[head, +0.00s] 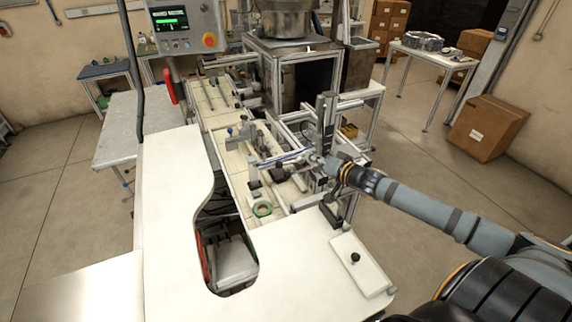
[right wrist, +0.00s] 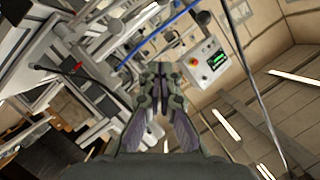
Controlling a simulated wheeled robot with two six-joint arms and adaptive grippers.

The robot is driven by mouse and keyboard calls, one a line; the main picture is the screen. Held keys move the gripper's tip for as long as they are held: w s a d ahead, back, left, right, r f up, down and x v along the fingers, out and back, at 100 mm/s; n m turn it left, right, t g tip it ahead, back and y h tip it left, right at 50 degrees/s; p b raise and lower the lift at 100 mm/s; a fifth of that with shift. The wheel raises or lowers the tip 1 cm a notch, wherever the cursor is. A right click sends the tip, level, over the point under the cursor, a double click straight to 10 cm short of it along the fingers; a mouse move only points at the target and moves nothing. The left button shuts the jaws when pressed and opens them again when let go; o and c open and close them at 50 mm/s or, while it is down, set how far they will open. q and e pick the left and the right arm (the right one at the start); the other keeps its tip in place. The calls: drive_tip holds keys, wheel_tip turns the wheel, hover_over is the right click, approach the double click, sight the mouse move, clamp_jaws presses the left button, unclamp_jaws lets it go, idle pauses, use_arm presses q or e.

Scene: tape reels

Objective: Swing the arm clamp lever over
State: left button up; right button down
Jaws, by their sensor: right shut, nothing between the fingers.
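My right gripper (head: 314,160) reaches in from the right over the aluminium-framed machine, beside an upright metal post (head: 326,118). In the right wrist view its two fingers (right wrist: 157,72) are together with nothing seen between them. The arm clamp lever cannot be picked out for certain among the small metal parts around the gripper. A thin blue rod or tube (head: 285,160) runs just left of the gripper, and it also shows in the right wrist view (right wrist: 160,36). Contact between the gripper and any part cannot be told. My left gripper is not in view.
A white plate with a black knob (head: 355,257) is at the front right. A control panel (head: 184,27) stands at the back left.

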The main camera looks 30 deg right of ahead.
sight(283, 163)
drive_tip(key=w+a+f+b, duration=0.1)
drive_tip(key=w, duration=0.2)
drive_tip(key=w+a+f+b, duration=0.1)
drive_tip(key=w+f, duration=0.1)
drive_tip(key=w+a+f+b, duration=0.1)
drive_tip(key=w, duration=0.2)
drive_tip(key=shift+w+a+f+b, duration=0.25)
drive_tip(key=shift+w+f+b, duration=0.05)
drive_tip(key=shift+b, duration=0.05)
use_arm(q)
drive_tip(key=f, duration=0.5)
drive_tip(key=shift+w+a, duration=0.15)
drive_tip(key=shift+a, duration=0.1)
use_arm(e)
drive_tip(key=shift+s+a+f, duration=0.25)
drive_tip(key=shift+a+f, duration=0.1)
drive_tip(key=shift+f, duration=0.2)
drive_tip(key=shift+w, duration=0.1)
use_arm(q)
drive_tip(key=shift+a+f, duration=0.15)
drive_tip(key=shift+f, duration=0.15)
use_arm(e)
drive_tip(key=shift+s+a+f, duration=0.2)
drive_tip(key=shift+a+f, duration=0.1)
drive_tip(key=shift+f, duration=0.55)
